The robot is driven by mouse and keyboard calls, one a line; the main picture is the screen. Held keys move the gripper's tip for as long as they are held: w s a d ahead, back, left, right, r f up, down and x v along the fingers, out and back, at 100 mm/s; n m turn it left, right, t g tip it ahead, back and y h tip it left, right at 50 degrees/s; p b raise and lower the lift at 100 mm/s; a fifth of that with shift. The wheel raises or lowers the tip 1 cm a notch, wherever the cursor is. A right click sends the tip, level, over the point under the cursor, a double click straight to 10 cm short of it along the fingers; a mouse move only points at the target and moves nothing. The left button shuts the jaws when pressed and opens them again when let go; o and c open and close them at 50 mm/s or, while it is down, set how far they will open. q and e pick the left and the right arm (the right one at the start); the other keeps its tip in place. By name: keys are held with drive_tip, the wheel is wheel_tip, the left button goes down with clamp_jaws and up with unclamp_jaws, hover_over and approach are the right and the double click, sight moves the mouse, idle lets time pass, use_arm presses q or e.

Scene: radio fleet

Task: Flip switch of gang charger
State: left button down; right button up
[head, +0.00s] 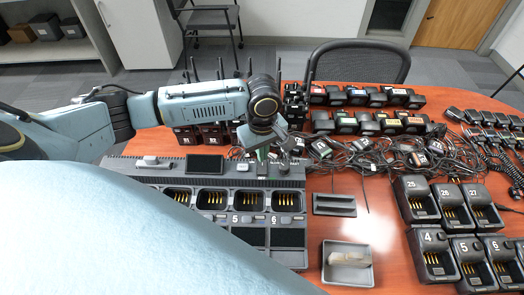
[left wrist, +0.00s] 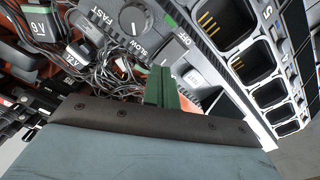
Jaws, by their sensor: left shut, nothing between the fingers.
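The gang charger (head: 130,172) is a long grey unit on the table with a row of empty bays with gold contacts, some numbered 5 and 6, and a dark screen (head: 205,164). In the left wrist view its top panel shows a round dial (left wrist: 132,18) marked FAST and SLOW, an OFF label, and a small pale rocker switch (left wrist: 195,78). My left gripper (head: 263,155) is over the back right of the charger. Its green fingers (left wrist: 160,88) are shut and empty, beside the switch; contact cannot be told. My right gripper is not in view.
Tangled cables and small packs (head: 345,150) lie right of the charger. Rows of radios (head: 365,96) stand behind. Single chargers (head: 417,195), a dark tray (head: 334,204) and a grey box (head: 347,272) are at right. Some bare table (head: 380,225) shows between them.

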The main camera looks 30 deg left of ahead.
use_arm(q)
drive_tip(key=shift+f, duration=0.75)
idle(0.3)
wheel_tip(320, 180, up, 7)
drive_tip(key=p, duration=1)
drive_tip(key=shift+r, duration=0.1)
